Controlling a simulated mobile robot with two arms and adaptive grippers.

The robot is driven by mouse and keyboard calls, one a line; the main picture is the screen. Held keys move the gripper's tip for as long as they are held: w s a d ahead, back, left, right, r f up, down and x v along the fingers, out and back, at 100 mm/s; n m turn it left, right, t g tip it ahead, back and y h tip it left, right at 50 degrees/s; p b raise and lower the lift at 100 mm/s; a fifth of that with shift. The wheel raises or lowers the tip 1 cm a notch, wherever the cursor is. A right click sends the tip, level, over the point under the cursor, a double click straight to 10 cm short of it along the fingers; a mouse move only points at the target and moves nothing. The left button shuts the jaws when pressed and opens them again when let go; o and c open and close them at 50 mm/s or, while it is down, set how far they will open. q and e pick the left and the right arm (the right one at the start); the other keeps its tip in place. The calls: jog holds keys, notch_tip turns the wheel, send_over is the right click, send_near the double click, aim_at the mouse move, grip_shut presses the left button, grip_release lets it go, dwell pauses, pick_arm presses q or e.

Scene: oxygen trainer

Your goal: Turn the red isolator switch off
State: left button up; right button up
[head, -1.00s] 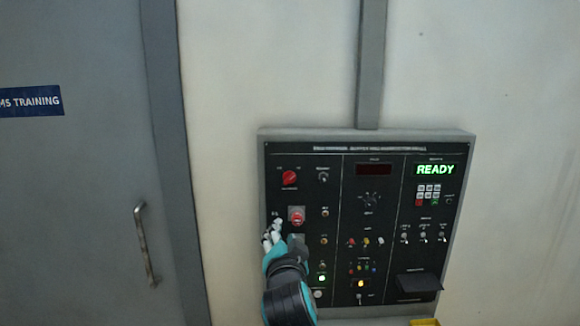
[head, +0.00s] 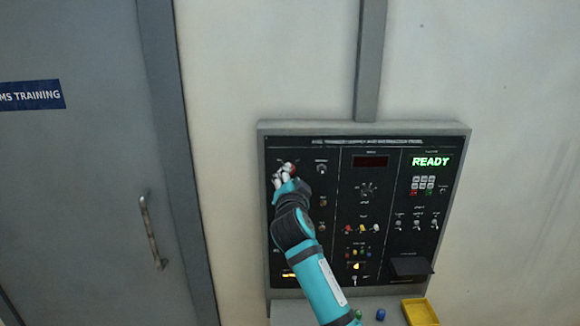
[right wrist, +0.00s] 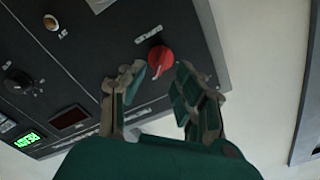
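The red isolator switch (right wrist: 160,61) is a round red rotary knob on the dark panel, seen clearly in the right wrist view. In the head view it (head: 290,168) shows at the panel's upper left, partly covered by my fingers. My right gripper (right wrist: 158,80) is open, with its fingers spread to either side of the knob. In the head view the right gripper (head: 283,176) is over the switch. Contact with the knob cannot be made out. The knob's labels are too small to read. My left gripper is not in view.
The control panel (head: 330,218) has several other switches, and its display (head: 431,161) reads READY. My right arm covers its lower left part. A yellow tray (head: 421,312) and small green and blue pieces lie below. A grey door (head: 80,200) stands at left.

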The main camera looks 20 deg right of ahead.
jog(key=x, duration=0.3)
jog(key=shift+p, duration=0.4)
jog(key=shift+c, duration=0.4)
grip_shut()
